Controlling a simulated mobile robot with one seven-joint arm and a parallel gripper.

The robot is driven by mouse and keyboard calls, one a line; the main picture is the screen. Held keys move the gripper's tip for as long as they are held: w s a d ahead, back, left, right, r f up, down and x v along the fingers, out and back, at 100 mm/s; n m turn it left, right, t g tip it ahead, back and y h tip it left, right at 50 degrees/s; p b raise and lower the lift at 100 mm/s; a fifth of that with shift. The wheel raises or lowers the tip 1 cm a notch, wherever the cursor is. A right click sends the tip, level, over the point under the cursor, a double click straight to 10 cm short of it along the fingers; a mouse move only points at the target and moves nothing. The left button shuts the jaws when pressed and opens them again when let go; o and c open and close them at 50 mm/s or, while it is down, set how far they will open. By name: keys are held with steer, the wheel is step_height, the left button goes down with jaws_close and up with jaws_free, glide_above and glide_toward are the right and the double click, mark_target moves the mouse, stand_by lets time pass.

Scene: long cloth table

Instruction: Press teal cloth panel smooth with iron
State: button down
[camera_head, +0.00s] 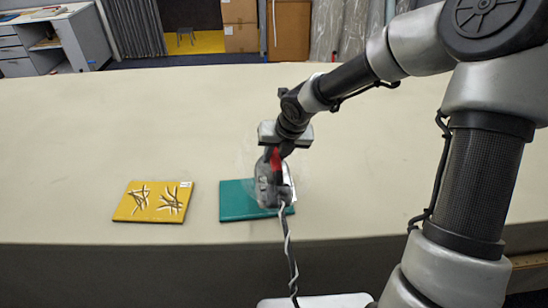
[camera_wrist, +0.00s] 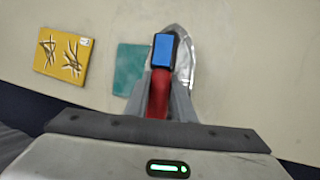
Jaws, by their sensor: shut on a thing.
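The teal cloth panel (camera_head: 237,203) lies flat near the front edge of the table, and its left part also shows in the wrist view (camera_wrist: 128,72). My gripper (camera_head: 277,152) is shut on the red handle of the iron (camera_head: 267,188). In the wrist view, my gripper's fingers (camera_wrist: 158,100) sit on both sides of that handle, and the iron's silver, pointed body (camera_wrist: 184,62) and blue top show. The iron covers the right part of the panel. I cannot tell whether its sole touches the cloth.
A yellow panel (camera_head: 128,209) with several pale stick-like marks or pieces lies left of the teal one, apart from it; it also shows in the wrist view (camera_wrist: 50,62). A twisted cord (camera_head: 290,255) hangs from the iron over the table's front edge. The rest of the table (camera_head: 120,125) is clear.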

steer(key=shift+w+r, duration=0.1)
steer(key=shift+r, duration=0.15)
steer(key=shift+r, duration=2.9)
steer(key=shift+s+d+f+m+h, duration=0.25)
steer(key=shift+f+m+h, duration=0.25)
steer(key=shift+m, duration=0.3)
steer(key=s+d+f+m+g+h, duration=0.2)
steer(key=s+d+f+m+g, duration=0.1)
steer(key=m, duration=1.4)
steer(key=s+d+f+m+g+h, duration=0.2)
steer(key=s+d+f+m+g, duration=0.2)
steer(key=m, duration=1.3)
steer(key=s+d+g, duration=0.1)
steer(key=s+d, duration=0.1)
steer(key=d, duration=0.1)
steer(key=shift+s+d+m+g, duration=0.3)
steer(key=shift+s+d, duration=0.1)
